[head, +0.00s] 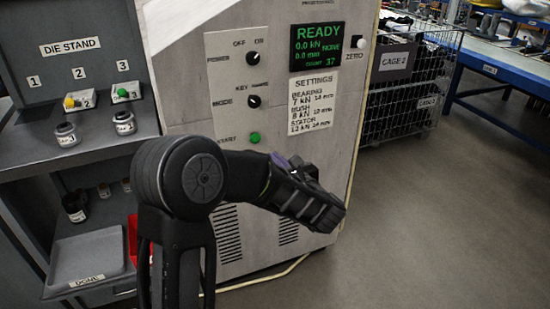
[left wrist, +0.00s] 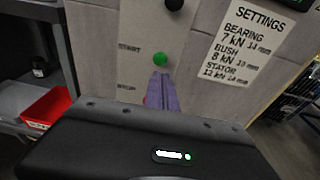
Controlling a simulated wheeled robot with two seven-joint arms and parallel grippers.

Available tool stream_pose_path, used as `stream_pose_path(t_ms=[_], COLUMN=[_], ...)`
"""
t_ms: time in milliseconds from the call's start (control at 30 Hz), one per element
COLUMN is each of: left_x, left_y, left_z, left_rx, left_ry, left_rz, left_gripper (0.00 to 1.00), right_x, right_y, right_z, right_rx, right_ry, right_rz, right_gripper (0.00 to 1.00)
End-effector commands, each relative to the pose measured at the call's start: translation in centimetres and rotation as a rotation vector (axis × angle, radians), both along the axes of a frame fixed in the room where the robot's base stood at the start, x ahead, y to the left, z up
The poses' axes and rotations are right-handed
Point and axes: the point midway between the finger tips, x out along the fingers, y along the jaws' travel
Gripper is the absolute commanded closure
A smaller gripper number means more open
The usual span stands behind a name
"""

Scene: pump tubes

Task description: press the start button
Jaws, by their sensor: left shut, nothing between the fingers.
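The start button (head: 254,137) is a small green round button low on the press's pale front panel, beside a START label. In the left wrist view the green button (left wrist: 160,59) shows just above my fingertips. My left gripper (head: 278,161) is below and right of the button in the head view, mostly hidden behind my own wrist. In the left wrist view its purple fingers (left wrist: 162,78) are shut and empty, pointing at the panel just under the button. Whether they touch the panel I cannot tell. My right gripper is in neither view.
The screen (head: 317,46) reads READY, 0.0 kN. Two black knobs (head: 253,58) (head: 254,101) sit above the button. The STOP label (left wrist: 126,87) shows, its button mostly hidden by my fingers. A die stand (head: 70,75) is left; a wire cage (head: 405,85) and open floor are right.

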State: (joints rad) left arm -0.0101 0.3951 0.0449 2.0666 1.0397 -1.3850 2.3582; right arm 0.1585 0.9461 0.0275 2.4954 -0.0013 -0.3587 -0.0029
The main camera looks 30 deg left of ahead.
Motion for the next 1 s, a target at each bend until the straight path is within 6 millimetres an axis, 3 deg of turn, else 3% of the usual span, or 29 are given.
stream_pose_path(t_ms=[500, 700, 1000], left_x=[5.3, 6.3, 6.4], left_y=[8.1, 9.6, 9.8], left_z=[-1.3, -1.6, -1.6], left_rx=[0.000, 0.000, 0.000], left_ry=[0.002, 0.002, 0.001], left_rz=[0.001, 0.000, -0.001], left_gripper=[1.00, 1.00, 1.00], right_x=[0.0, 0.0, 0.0], right_y=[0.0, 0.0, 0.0], right_z=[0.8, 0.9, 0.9], right_rx=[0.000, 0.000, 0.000], right_ry=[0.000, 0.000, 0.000], right_rz=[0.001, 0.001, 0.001], right_gripper=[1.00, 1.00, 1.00])
